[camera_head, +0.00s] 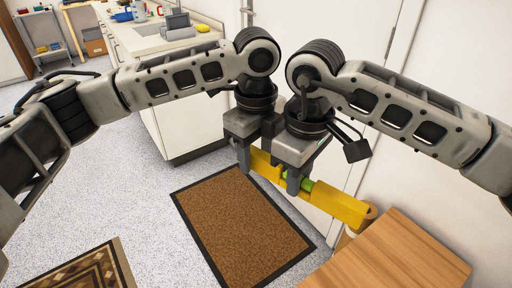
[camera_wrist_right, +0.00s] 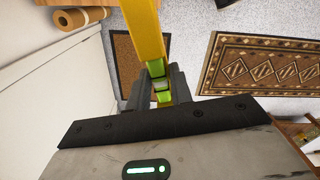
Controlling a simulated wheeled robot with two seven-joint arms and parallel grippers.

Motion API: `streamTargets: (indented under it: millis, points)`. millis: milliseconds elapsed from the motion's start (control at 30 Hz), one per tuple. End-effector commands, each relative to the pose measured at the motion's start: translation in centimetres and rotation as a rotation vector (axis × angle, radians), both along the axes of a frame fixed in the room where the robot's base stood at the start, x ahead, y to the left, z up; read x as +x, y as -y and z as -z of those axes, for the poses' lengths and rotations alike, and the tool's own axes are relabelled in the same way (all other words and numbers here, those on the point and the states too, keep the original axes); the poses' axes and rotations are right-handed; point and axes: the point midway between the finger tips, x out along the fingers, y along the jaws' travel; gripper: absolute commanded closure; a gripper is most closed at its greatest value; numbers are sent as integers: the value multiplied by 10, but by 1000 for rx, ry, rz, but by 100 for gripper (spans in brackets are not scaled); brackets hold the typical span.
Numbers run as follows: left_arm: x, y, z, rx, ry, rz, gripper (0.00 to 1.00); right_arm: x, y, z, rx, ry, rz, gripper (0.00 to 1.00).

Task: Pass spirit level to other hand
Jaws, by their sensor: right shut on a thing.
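The spirit level (camera_head: 339,203) is a long yellow bar with green parts, held in the air and slanting down to the right in the head view. My right gripper (camera_head: 297,183) is shut on it near its middle. In the right wrist view the level (camera_wrist_right: 146,35) runs up from between the right fingers (camera_wrist_right: 162,92), with green showing there. My left gripper (camera_head: 247,164) is close beside the right one, at the level's left end, with a finger in front of the bar. Its other finger is hidden, so whether it grips the level is unclear.
A small wooden table (camera_head: 395,255) stands at the lower right, near the level's right end. A brown mat (camera_head: 240,220) lies on the floor below. A patterned rug (camera_head: 75,272) is at lower left. A counter with a sink (camera_head: 165,42) stands behind; a white door (camera_head: 350,30) is close behind the grippers.

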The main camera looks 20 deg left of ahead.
Motion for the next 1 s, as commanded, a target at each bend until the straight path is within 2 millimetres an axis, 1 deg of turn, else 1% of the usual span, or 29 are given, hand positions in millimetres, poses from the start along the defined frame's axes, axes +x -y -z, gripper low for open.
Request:
streamTargets:
  millis: [33, 133, 167, 233, 267, 300, 333, 600, 700, 767, 867, 1000]
  points:
    - [0, 0, 0, 0, 0, 0, 67, 0, 0, 0, 1, 0, 0, 100]
    - [0, 0, 0, 0, 1, 0, 94, 0, 0, 0, 1, 0, -1, 100]
    - [0, 0, 0, 0, 1, 0, 100, 0, 0, 0, 1, -1, -2, 100]
    - [0, 0, 0, -1, 2, 0, 100, -1, -1, 0, 1, -1, -4, 100]
    - [1, 0, -1, -2, 2, 0, 100, -1, -1, 0, 2, -2, -5, 73]
    - [1, 0, -1, -2, 2, 0, 100, -1, -1, 0, 1, -1, -5, 61]
    - [1, 0, -1, -2, 2, 0, 100, -1, -1, 0, 1, -1, -5, 53]
    - [0, 0, -1, -2, 1, 0, 100, 0, 0, 0, 0, 0, -1, 53]
    - [0, 0, -1, -2, 1, 0, 100, 0, 0, -6, 1, 1, -1, 53]
    - [0, 0, -1, -1, 1, 0, 100, 0, 0, -13, 1, 3, -1, 53]
    - [0, 0, -1, -1, 1, 0, 100, 1, -1, -30, 3, 4, -1, 53]
    - [0, 0, -1, -1, 1, 0, 100, 1, -1, -61, 1, 5, -1, 53]
